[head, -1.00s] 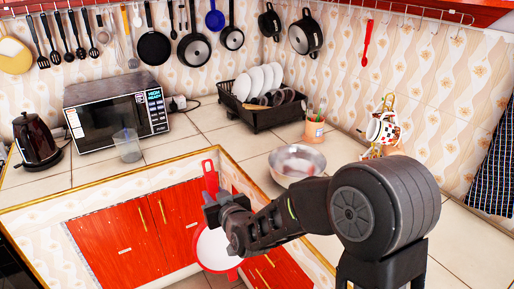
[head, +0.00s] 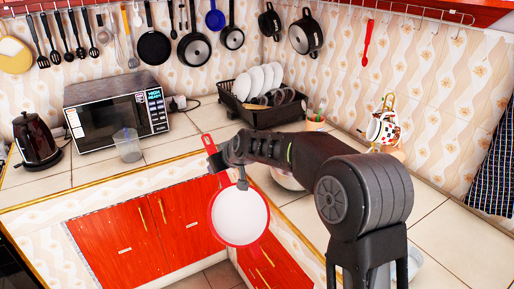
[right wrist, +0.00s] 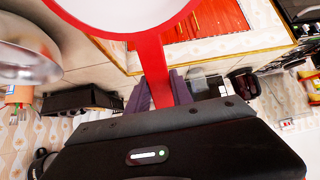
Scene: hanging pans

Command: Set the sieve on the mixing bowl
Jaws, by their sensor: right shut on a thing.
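The red-rimmed sieve (head: 240,217) with a pale mesh hangs in front of the counter's inner corner, its disc below my right gripper and its red handle end above. My right gripper (head: 224,160) is shut on the sieve's handle. In the right wrist view the handle (right wrist: 152,65) runs down between the fingers (right wrist: 156,92). The metal mixing bowl (head: 287,181) stands on the counter, mostly hidden behind my right arm. It also shows at the left of the right wrist view (right wrist: 25,62), apart from the sieve. My left gripper is not in view.
The black dish rack (head: 262,117) and the orange utensil cup (head: 314,124) stand behind my arm. A mug tree (head: 383,125) is to the right. A clear cup (head: 128,147), microwave (head: 118,122) and kettle (head: 36,140) stand left. Counter between cup and arm is free.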

